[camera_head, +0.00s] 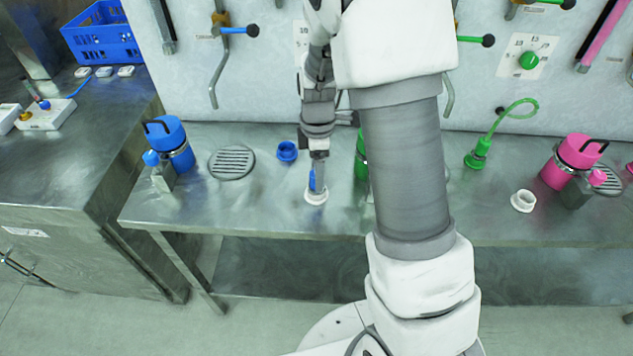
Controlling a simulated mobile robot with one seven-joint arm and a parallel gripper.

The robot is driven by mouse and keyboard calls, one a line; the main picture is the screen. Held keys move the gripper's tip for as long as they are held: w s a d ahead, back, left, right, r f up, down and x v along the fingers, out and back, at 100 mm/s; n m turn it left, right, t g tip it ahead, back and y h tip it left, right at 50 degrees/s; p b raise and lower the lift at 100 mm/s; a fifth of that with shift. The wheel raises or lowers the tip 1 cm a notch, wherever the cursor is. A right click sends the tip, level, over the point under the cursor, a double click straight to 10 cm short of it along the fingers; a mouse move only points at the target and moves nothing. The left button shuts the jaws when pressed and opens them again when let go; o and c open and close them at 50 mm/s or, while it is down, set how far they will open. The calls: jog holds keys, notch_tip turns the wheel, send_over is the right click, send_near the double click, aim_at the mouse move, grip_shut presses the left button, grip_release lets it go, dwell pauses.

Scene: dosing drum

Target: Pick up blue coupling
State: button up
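A small upright blue piece, which looks like the blue coupling (312,181), shows at a white ring (316,198) on the steel bench. My gripper (318,178) points down right at this piece, with a grey finger beside it. The fingers overlap in this view, so I cannot tell whether they are closed on the piece or only around it. A short blue ring-shaped fitting (287,151) stands on the bench just to the left and behind.
A blue canister (169,143) and a round drain grille (232,162) are on the left. My arm partly hides a green canister (361,158). A green coupling with hose (477,155), a white ring (523,201) and a pink canister (573,160) are right. Handles hang on the back wall.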

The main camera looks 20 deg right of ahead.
aim_at(311, 185)
notch_tip(311, 185, down, 3)
jog(key=shift+w+a+f, duration=0.1)
jog(key=shift+w, duration=0.05)
grip_shut()
dwell(0.4)
